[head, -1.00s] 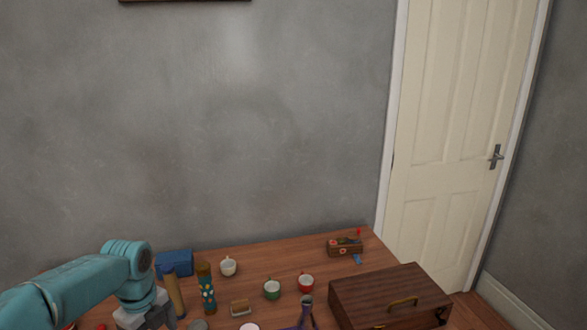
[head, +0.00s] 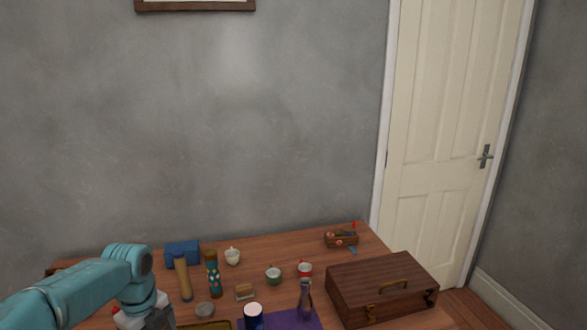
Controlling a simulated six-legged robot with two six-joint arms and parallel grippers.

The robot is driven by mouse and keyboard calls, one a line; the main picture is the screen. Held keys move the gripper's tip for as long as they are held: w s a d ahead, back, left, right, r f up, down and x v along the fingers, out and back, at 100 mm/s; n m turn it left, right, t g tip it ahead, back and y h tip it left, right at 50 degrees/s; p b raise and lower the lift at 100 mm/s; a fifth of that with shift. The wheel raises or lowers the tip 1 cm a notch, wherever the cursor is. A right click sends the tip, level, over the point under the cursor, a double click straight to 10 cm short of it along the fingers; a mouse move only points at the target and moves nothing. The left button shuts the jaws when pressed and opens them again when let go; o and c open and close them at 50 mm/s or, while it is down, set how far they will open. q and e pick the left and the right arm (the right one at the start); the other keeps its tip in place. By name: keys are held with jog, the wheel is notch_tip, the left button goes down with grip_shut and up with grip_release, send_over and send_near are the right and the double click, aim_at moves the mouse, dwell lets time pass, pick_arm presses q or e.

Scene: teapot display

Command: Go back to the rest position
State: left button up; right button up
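My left arm comes in from the left edge, over the left part of the wooden table (head: 295,247). My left gripper (head: 158,318) is at the bottom edge, pointing down, and its fingertips are cut off or hidden, so its opening cannot be seen. My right arm and gripper are not in view. No teapot can be made out in this view.
A purple cloth (head: 290,321) lies in front. The table's back middle is clear.

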pick_arm(q)
jog(key=s+d+f+n+h+b, duration=0.1)
jog(key=s+d+f+n, duration=0.2)
jog(key=f, duration=0.4)
jog(key=s+d+f+n+h+b, duration=0.15)
jog(key=d+f+n, duration=0.25)
jog(key=f, duration=0.4)
jog(key=s+d+f+n+b, duration=0.1)
jog(key=s+d+f+n, duration=0.25)
jog(key=f, duration=0.35)
jog(key=s+d+f+n+b, duration=0.1)
jog(key=s+d+f+n, duration=0.2)
jog(key=s+f+n, duration=0.3)
jog(key=s+d+f+n+h+b, duration=0.1)
jog(key=s+d+f+n, duration=0.2)
jog(key=s+f+n, duration=0.3)
jog(key=s+n, duration=0.3)
jog(key=s, duration=0.2)
jog(key=shift+s+d+b, duration=0.25)
jog(key=shift+d+b, duration=0.05)
jog(key=shift+b, duration=0.05)
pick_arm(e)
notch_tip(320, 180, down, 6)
pick_arm(q)
jog(key=shift+h, duration=0.25)
